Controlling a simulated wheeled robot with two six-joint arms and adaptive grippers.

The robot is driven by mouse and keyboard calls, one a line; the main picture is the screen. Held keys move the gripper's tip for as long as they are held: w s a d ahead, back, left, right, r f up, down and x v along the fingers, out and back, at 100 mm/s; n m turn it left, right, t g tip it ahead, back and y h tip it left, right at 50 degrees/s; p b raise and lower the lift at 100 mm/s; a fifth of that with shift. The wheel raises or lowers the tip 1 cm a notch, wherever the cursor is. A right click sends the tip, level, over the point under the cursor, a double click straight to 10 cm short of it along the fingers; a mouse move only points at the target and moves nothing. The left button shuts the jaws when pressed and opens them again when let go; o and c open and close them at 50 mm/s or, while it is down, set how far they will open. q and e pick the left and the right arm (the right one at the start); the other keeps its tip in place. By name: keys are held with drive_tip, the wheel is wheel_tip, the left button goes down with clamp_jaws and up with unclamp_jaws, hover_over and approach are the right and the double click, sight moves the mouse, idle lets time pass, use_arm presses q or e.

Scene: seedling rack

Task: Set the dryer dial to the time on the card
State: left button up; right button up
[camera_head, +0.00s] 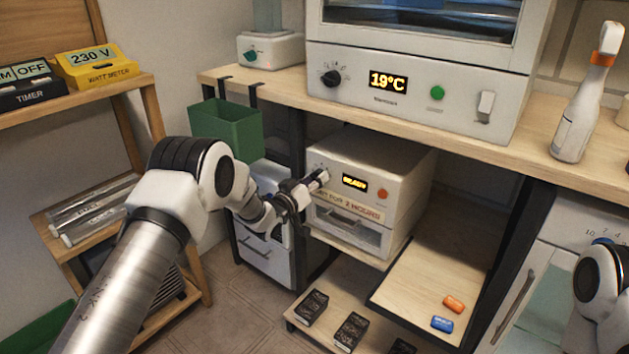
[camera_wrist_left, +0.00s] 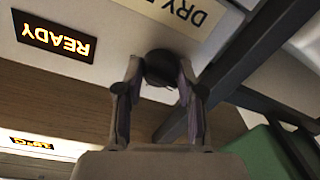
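The dryer (camera_head: 345,195) is a white box under the bench with a lit READY display (camera_head: 354,183) and an orange-red button. The card (camera_head: 350,207) on its front reads "for 2 hours", partly covered by my arm; in the left wrist view its edge (camera_wrist_left: 190,12) reads "DRY", upside down. My left gripper (camera_head: 322,177) is at the dryer's left front. In the left wrist view its fingers (camera_wrist_left: 160,80) stand apart on either side of the dark dial (camera_wrist_left: 161,68); whether they touch it is unclear. The dial's setting is hidden. My right gripper is out of view.
An incubator (camera_head: 420,90) showing 19°C stands on the bench above. A green bin (camera_head: 226,128) hangs left of the dryer, near my left arm. An orange block (camera_head: 453,304) and a blue block (camera_head: 442,324) lie on the board at lower right.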

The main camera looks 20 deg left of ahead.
use_arm(q)
drive_tip(key=shift+m, duration=4)
drive_tip(key=o, duration=1.1)
drive_tip(key=shift+o, duration=0.2)
drive_tip(key=shift+f, duration=0.1)
